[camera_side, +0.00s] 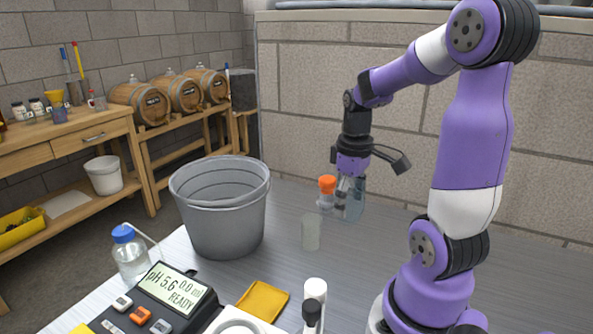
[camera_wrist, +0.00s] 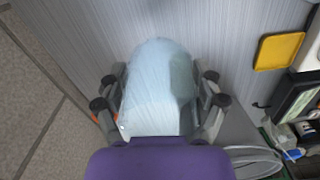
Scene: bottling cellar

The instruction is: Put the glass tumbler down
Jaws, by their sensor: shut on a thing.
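The glass tumbler (camera_side: 354,203), pale blue and see-through, is between the fingers of my gripper (camera_side: 346,188) in the side view. My gripper is shut on it from above. In the wrist view the tumbler (camera_wrist: 158,82) fills the space between the dark finger pads of my gripper (camera_wrist: 162,97). It looks about upright in the side view. I cannot tell whether its base touches the grey table (camera_side: 400,262) or hangs a little above it.
A small container with an orange cap (camera_side: 327,184) is close left of the tumbler. A clear greenish cylinder (camera_side: 311,232) stands nearer the camera. A grey bucket (camera_side: 222,220), pH meter (camera_side: 160,300) and yellow cloth (camera_side: 263,300) are left and in front. The table is bare right of the cylinder.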

